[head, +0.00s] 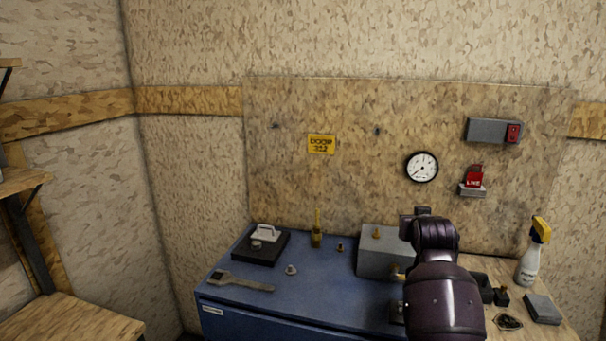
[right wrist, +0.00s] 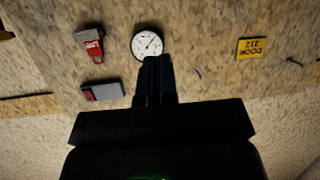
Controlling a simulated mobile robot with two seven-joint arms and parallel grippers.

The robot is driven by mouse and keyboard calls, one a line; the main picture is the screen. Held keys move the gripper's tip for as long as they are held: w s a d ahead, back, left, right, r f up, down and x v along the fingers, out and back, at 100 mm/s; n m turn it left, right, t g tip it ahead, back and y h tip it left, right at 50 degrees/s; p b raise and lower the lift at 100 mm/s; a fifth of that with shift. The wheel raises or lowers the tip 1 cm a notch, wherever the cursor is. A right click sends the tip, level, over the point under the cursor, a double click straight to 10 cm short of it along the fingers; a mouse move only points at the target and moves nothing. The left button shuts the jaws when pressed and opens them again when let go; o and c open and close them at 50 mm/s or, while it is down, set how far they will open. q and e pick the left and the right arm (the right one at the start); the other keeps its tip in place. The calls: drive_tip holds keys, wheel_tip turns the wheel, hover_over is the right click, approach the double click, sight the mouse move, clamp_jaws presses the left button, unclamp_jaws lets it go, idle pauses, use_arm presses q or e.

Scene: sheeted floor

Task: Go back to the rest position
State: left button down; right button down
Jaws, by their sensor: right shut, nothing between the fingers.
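My right arm comes in from the bottom right of the head view, and its dark gripper (head: 408,226) is raised in front of the grey box on the blue cabinet. In the right wrist view the two dark fingers (right wrist: 155,68) are together with nothing between them. They point toward the board, overlapping the lower edge of the round gauge, and that view is upside down. I cannot tell the distance from the fingertips to the board. My left gripper is in neither view.
The blue cabinet (head: 250,301) holds a wrench (head: 240,282), a black block with a grey handle (head: 262,243) and a grey box (head: 378,263), partly hidden by my arm. A spray bottle (head: 530,262) stands at right. The board (head: 285,185) carries a gauge (head: 422,167) and red-tagged holder (head: 474,180).

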drive_tip(key=s+f+n+y, duration=0.1)
drive_tip(key=s+f, duration=1)
drive_tip(key=s, duration=0.3)
drive_tip(key=s+f+n+g+b, duration=0.1)
drive_tip(key=s+f, duration=1)
drive_tip(key=s, duration=0.3)
drive_tip(key=s+f+n+y+b, duration=0.1)
drive_tip(key=s+f, duration=1)
drive_tip(key=s, duration=0.3)
drive_tip(key=shift+a+f+g+y, duration=0.2)
drive_tip(key=shift+g+y, duration=0.1)
drive_tip(key=shift+g, duration=0.1)
